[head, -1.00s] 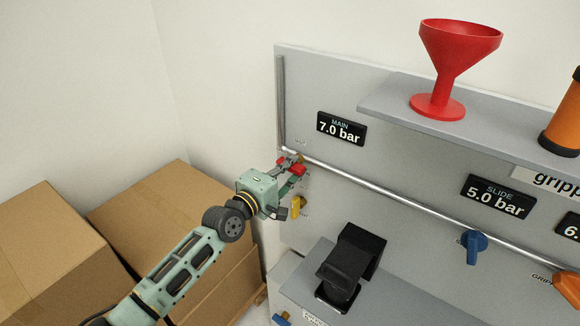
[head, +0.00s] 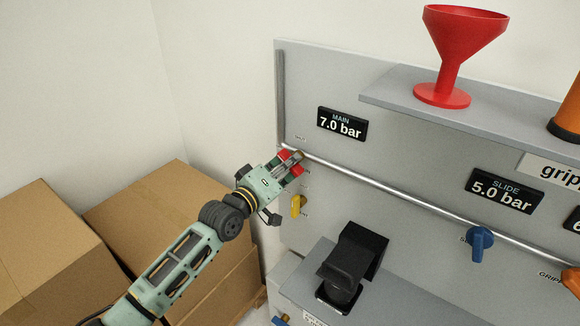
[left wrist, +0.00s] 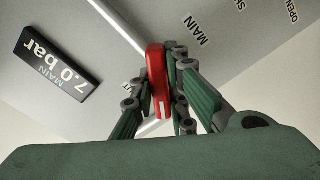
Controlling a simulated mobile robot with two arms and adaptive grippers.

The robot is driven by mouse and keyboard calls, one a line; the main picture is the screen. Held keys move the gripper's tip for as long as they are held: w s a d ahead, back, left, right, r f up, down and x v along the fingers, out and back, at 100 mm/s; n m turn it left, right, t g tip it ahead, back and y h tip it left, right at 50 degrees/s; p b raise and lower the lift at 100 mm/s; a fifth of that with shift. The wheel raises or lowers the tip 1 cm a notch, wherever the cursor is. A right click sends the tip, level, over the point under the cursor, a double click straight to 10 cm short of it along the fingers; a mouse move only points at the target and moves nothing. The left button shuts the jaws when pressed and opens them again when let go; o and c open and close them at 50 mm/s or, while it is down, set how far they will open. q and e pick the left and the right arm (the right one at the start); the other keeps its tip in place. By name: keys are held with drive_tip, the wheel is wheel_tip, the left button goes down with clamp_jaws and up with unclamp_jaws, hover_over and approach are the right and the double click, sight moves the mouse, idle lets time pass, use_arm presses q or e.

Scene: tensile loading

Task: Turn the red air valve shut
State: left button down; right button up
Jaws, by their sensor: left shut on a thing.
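The red air valve (head: 284,154) is at the left end of the silver pipe on the grey panel, below the MAIN display (head: 342,126), which reads 7.0 bar. My left gripper (head: 290,163) is at the valve, with red showing at both sides of its fingers. In the left wrist view the red handle (left wrist: 157,75) lies between the closed fingers, which hold it from both sides. The valve's body and the exact handle angle against its markings are partly hidden by the fingers. My right gripper is not in view.
A yellow valve (head: 297,206) sits just below my left gripper. A blue valve (head: 479,244) and a black block-like fixture (head: 352,258) are to the right. A shelf (head: 400,98) with a red funnel (head: 462,50) juts out above. Cardboard boxes (head: 150,210) stand at left.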

use_arm(q)
drive_tip(key=m+b, duration=0.1)
drive_tip(key=m, duration=0.4)
drive_tip(key=shift+f+m, duration=0.1)
drive_tip(key=shift+m, duration=0.3)
drive_tip(key=m, duration=0.4)
drive_tip(key=shift+m, duration=0.6)
drive_tip(key=c, duration=1.7)
unclamp_jaws()
drive_tip(key=v, duration=1.2)
